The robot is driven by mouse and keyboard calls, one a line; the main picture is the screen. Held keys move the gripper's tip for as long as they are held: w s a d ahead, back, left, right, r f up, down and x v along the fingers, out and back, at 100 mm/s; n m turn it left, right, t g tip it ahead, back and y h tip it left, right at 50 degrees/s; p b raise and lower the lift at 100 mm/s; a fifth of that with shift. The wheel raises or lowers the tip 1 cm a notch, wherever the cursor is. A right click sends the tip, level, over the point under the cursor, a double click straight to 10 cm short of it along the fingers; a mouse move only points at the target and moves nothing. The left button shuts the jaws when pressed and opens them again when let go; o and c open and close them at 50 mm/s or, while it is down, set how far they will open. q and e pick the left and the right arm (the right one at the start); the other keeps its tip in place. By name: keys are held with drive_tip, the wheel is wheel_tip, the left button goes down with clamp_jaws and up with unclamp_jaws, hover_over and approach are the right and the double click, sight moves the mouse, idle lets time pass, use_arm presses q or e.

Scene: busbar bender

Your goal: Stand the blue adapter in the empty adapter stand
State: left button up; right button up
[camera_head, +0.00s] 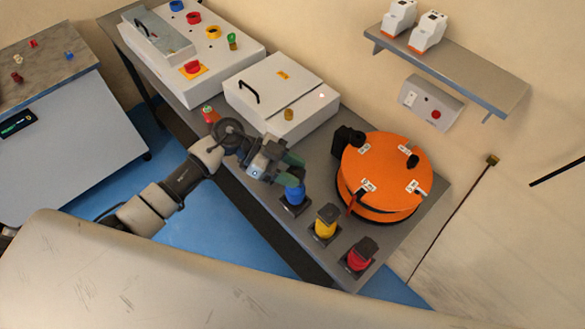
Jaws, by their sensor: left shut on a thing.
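My left gripper (287,172) reaches in from the left over the bench. It is shut on the blue adapter (295,193). The blue adapter looks roughly upright and is at a dark square adapter stand (293,208), at the end of a row of stands. I cannot tell whether it rests in the stand or is just above it, and its top is partly hidden by the fingers. A yellow adapter (326,222) and a red adapter (361,253) stand in the other two stands. My right gripper is not in view.
An orange round bender (385,172) with black knobs stands right of the adapters. A white box (281,93) with a handle and a control panel (205,45) lie farther back on the grey bench (318,160). A wall shelf (450,63) hangs above.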

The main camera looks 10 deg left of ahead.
use_arm(q)
drive_tip(key=shift+p, duration=0.35)
drive_tip(key=shift+f+b, duration=0.65)
drive_tip(key=shift+f, duration=0.9)
drive_tip(key=o, duration=1.1)
drive_tip(key=b+v, duration=0.3)
drive_tip(key=v, duration=0.8)
